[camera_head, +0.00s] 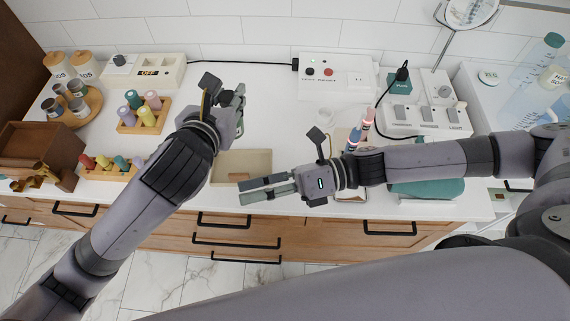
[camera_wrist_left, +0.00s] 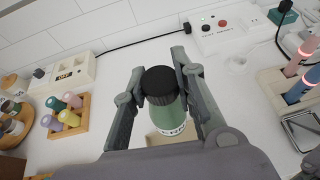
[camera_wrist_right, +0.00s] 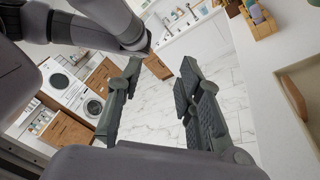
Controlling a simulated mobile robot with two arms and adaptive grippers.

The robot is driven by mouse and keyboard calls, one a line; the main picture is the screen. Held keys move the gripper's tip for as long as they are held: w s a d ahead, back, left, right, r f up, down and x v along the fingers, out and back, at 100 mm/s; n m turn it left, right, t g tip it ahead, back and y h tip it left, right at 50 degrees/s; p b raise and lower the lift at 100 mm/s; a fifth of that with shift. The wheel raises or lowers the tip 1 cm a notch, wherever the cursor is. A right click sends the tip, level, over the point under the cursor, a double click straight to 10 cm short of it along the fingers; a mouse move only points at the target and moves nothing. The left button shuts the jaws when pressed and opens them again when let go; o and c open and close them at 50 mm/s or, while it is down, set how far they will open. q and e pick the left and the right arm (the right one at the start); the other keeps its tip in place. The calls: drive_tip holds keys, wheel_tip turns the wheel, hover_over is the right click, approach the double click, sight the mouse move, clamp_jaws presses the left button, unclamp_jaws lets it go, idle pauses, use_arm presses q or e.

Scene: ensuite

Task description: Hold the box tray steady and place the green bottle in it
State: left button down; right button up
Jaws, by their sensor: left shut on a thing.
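The green bottle (camera_wrist_left: 164,112) has a black cap and a pale label. It stands upright between the fingers of my left gripper (camera_head: 238,98), which is shut on it above the counter. The box tray (camera_head: 252,160) is a shallow beige tray near the counter's front edge, just below my left gripper in the head view. Part of it shows behind the bottle in the left wrist view (camera_wrist_left: 155,141). My right gripper (camera_head: 250,188) is at the tray's front right, fingers apart and empty. The tray (camera_wrist_right: 309,82) lies right of those fingers in the right wrist view.
A wooden rack of pastel bottles (camera_head: 142,117) and a lower rack of coloured bottles (camera_head: 103,172) stand left. A control box (camera_head: 331,70) is at the back and a teal pad (camera_head: 430,188) at right. The counter behind the tray is clear.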

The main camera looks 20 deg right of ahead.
sight(239, 177)
drive_tip(key=w+d+f+n+t+h, duration=0.1)
drive_tip(key=w+d+f+n, duration=0.1)
drive_tip(key=w+f, duration=0.1)
drive_tip(key=w+d+f+n+t+h, duration=0.1)
drive_tip(key=w+d+f+n+h, duration=0.1)
drive_tip(key=w+d+f+n, duration=0.1)
drive_tip(key=w+d+f+n+h, duration=0.1)
drive_tip(key=w+d+f+n, duration=0.1)
drive_tip(key=w+f, duration=0.1)
drive_tip(key=shift+d+f+n+t+h, duration=0.15)
drive_tip(key=shift+d+n+t+h, duration=0.2)
drive_tip(key=shift+n+t+h, duration=0.05)
drive_tip(key=x, duration=1.1)
drive_tip(key=shift+w+a+f, duration=0.1)
drive_tip(key=shift+a+f, duration=0.15)
drive_tip(key=shift+a, duration=0.1)
drive_tip(key=shift+c, duration=0.2)
clamp_jaws()
